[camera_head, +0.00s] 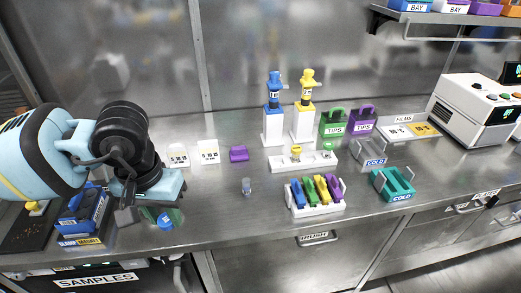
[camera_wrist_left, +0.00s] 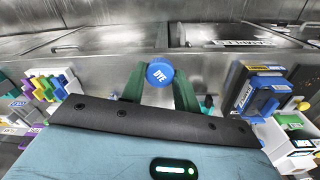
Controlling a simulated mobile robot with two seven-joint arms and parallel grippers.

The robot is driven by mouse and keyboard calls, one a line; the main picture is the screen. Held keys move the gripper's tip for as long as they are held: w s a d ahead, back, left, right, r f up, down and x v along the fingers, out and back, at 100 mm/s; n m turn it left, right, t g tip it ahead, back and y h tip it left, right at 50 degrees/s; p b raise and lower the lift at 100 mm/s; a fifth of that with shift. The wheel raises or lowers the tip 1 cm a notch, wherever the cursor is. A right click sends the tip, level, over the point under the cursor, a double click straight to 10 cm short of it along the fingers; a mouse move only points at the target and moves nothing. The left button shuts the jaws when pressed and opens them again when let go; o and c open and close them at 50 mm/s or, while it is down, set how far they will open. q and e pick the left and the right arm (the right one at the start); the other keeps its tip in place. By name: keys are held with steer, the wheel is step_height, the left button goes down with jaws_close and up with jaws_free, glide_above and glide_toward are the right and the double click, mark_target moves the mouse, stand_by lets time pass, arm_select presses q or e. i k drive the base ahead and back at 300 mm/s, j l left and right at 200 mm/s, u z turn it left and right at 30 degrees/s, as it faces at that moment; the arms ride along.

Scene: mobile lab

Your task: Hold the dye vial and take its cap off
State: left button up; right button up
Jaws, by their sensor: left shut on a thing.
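The dye vial shows its round blue cap (camera_wrist_left: 160,73), marked DYE, in the left wrist view. The same blue cap also shows in the head view (camera_head: 166,220), low at the left, near the front of the bench. My left gripper (camera_wrist_left: 160,90) has its green fingers on either side of the vial and is shut on it. The cap is on top, facing the wrist camera. The vial's body is hidden under the cap and between the fingers. My right gripper is in neither view.
A blue rack (camera_head: 84,216) stands left of my gripper. A small clear vial-like item (camera_head: 247,187) stands alone on the bench to the right. Farther right are a white holder (camera_head: 317,209) with coloured pieces and a teal COLD rack (camera_head: 393,185). Bench between is mostly clear.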

mark_target(246, 181)
steer(key=i+l+u, duration=0.9)
steer(key=l, duration=0.15)
